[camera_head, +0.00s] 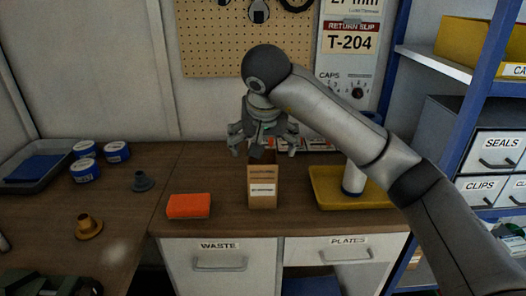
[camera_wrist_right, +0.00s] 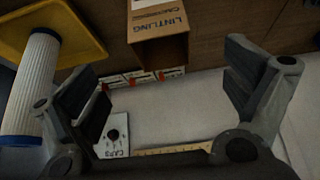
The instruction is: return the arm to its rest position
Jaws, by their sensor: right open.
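My right arm comes in from the right in the head view. Its gripper (camera_head: 263,143) is above and just behind an open brown carton (camera_head: 262,193) on the bench. In the right wrist view the gripper (camera_wrist_right: 163,80) has its two dark fingers spread wide with nothing between them. The carton (camera_wrist_right: 160,50) shows beyond the fingertips at the top of that view, apart from them. My left gripper is not in view.
An orange block (camera_head: 188,206) lies left of the carton. A yellow tray (camera_head: 324,199) with a white cylinder (camera_head: 354,179) stands right, under my forearm. A blue-framed shelf (camera_head: 478,82) is at the right. A pegboard (camera_head: 215,45) is behind. Blue-labelled tins (camera_head: 84,170) stand left.

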